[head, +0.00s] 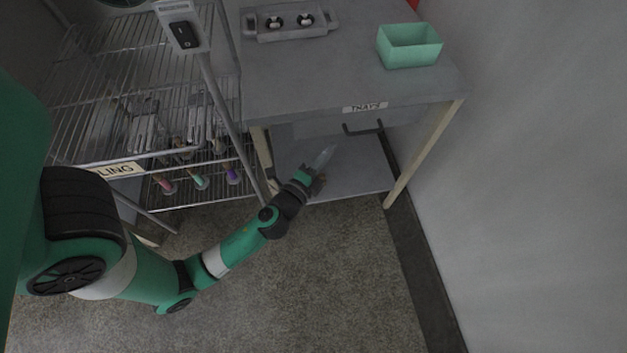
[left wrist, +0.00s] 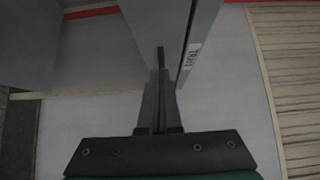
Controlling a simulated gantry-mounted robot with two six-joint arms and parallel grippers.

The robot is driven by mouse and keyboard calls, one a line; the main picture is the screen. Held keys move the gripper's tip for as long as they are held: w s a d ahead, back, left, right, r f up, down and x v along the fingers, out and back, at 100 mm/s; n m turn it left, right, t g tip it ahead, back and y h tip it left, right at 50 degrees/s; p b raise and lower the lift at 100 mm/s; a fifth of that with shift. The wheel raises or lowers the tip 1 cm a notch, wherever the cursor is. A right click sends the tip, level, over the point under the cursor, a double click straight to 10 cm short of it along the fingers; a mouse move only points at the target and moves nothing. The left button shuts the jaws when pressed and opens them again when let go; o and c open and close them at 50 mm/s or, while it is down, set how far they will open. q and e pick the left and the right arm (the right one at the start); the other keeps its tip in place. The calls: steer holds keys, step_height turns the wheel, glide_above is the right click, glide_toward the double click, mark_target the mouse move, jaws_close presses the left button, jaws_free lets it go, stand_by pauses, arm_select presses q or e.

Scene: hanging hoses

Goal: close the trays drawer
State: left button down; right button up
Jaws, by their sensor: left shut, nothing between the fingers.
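The trays drawer (head: 335,125) is a grey front with a dark bar handle (head: 362,129), under the grey worktop. A white TRAYS label (head: 365,107) sits on the edge above it. I cannot tell from the head view how far the drawer stands out. My left gripper (head: 324,157) is shut and empty, below and to the left of the handle, near the drawer's lower left. In the left wrist view the shut fingers (left wrist: 160,85) point at a grey panel, with the TRAYS label (left wrist: 190,58) to their right. Contact with the panel is unclear. My right gripper is not in view.
A green open box (head: 408,56) and a grey tray with two round items (head: 290,22) stand on the worktop. A wire rack (head: 110,110) with metal items and coloured-tipped objects is at the left. A wall is at the right; floor in front is clear.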

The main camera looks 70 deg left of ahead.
arm_select(q)
steer(key=b+v, duration=0.1)
steer(key=v, duration=0.7)
steer(key=shift+s, duration=0.3)
steer(key=shift+a+r, duration=0.1)
